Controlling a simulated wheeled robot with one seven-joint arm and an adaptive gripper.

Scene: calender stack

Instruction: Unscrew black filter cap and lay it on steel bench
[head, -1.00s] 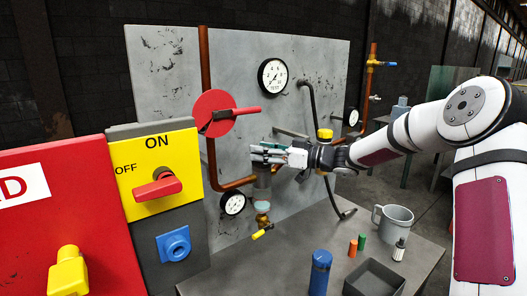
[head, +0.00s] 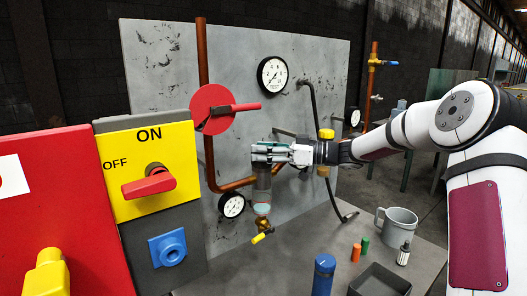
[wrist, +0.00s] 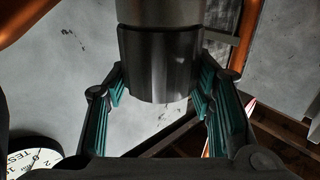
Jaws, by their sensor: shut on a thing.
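The black filter cap (wrist: 158,65) is a dark ribbed cylinder between my gripper's fingers in the wrist view, with the teal pads at its two sides. A grey cylindrical part (wrist: 158,12) adjoins it at the top edge. I cannot tell whether the cap is loose. The steel bench (head: 285,258) lies below and to the right.
A blue cylinder (head: 324,275), an open dark tray (head: 405,293), orange and green small cylinders, a small bottle and a grey mug (head: 398,225) stand on the bench. A red valve handle (head: 212,110) and gauge (head: 232,204) are near my gripper. The bench's left-middle is clear.

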